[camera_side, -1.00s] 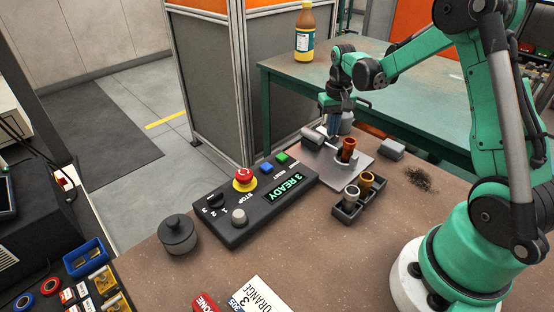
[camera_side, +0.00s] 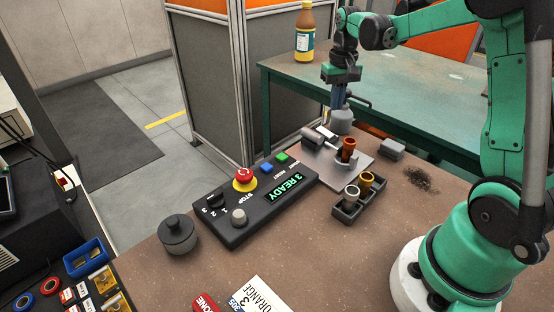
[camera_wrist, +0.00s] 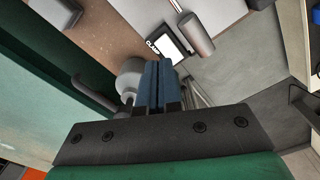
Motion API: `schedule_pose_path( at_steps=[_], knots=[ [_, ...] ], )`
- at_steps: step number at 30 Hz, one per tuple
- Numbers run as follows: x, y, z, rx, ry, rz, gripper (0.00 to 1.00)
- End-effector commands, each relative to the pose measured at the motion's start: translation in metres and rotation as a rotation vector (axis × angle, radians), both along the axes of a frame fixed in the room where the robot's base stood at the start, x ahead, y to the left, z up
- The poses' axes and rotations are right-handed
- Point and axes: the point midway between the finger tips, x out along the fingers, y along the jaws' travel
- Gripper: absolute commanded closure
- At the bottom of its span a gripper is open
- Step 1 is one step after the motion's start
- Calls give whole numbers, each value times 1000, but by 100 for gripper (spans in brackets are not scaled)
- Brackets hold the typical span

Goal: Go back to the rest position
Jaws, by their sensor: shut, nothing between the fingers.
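My gripper (camera_side: 338,97) is raised above the back of the brown workbench (camera_side: 290,258) in the side view, pointing down. In the wrist view its blue fingers (camera_wrist: 155,84) are together with nothing between them. Below it stands a grey rounded object (camera_side: 341,122), which also shows beside the fingers in the wrist view (camera_wrist: 131,76). I cannot tell from these views how close the fingertips are to it. A metal plate (camera_side: 358,172) with a copper-coloured cylinder (camera_side: 348,148) and a grey cylinder (camera_side: 312,136) lies just in front.
A black tray (camera_side: 347,212) holds small cylinders. A control box (camera_side: 225,222) reads "3 READY" and has a red stop button (camera_side: 244,177). A grey lidded pot (camera_side: 177,234) stands left. A green table (camera_side: 420,88) with a bottle (camera_side: 304,34) is behind. The bench's front middle is mostly clear.

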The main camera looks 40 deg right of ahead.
Motion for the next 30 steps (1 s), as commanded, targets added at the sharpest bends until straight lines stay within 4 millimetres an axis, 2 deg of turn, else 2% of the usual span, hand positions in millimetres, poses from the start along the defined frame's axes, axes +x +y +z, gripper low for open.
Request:
schedule_pose_path(
  at_steps=[5, 8, 11, 18, 24, 30],
  knots=[
    [0, 1, 0, -1, -2, 2, 100],
    [-1, 9, 6, -11, -20, 22, 100],
    [-3, 29, 18, -34, -71, 72, 100],
    [-28, 100, 47, -110, -280, 259, 100],
    [-57, 147, 48, -146, -459, 403, 100],
    [-75, 171, 40, -160, -576, 488, 100]
  ],
)
